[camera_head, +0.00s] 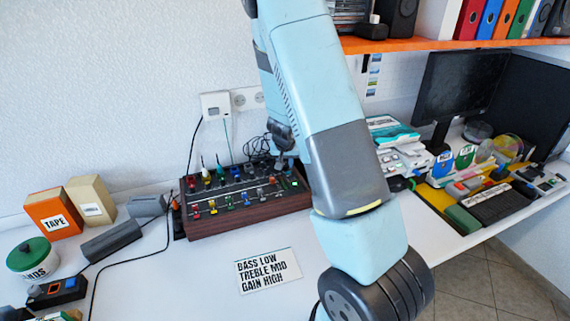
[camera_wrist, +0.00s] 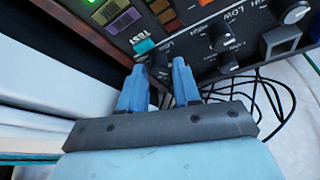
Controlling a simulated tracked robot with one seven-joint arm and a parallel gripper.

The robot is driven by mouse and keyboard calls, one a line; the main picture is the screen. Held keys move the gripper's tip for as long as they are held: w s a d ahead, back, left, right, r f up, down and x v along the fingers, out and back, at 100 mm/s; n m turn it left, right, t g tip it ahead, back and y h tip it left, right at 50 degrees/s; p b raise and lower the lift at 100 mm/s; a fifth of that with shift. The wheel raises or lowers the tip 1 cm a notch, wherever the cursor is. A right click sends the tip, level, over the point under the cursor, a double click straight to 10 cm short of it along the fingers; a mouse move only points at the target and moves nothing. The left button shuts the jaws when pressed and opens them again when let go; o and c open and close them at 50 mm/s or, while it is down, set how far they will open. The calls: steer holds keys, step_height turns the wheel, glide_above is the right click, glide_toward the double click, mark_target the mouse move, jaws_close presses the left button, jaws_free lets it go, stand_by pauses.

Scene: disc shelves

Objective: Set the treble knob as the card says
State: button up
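The card (camera_head: 268,270) lies on the white desk in front of the mixer and reads "BASS LOW, TREBLE MID, GAIN HIGH". The mixer (camera_head: 248,207) is a dark panel in a wooden case with several coloured knobs and sliders. My gripper (camera_head: 285,162) is at its far right edge, small and partly hidden by my arm. In the wrist view my gripper (camera_wrist: 159,66) has two blue fingers apart, with a dark knob partly visible between their tips. Another dark knob (camera_wrist: 222,36) is to the right, with LOW and HIGH marks nearby. I cannot read which knob is treble.
A teal TEST button (camera_wrist: 145,45) is close to the left fingertip. Black cables (camera_wrist: 262,100) lie behind the mixer. To the left are an orange TAPE box (camera_head: 54,215) and a green-lidded tub (camera_head: 33,257). An orange shelf (camera_head: 430,45) hangs at the upper right.

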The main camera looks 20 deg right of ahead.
steer(key=shift+w+d+f, duration=0.1)
steer(key=shift+f, duration=0.25)
jaws_close()
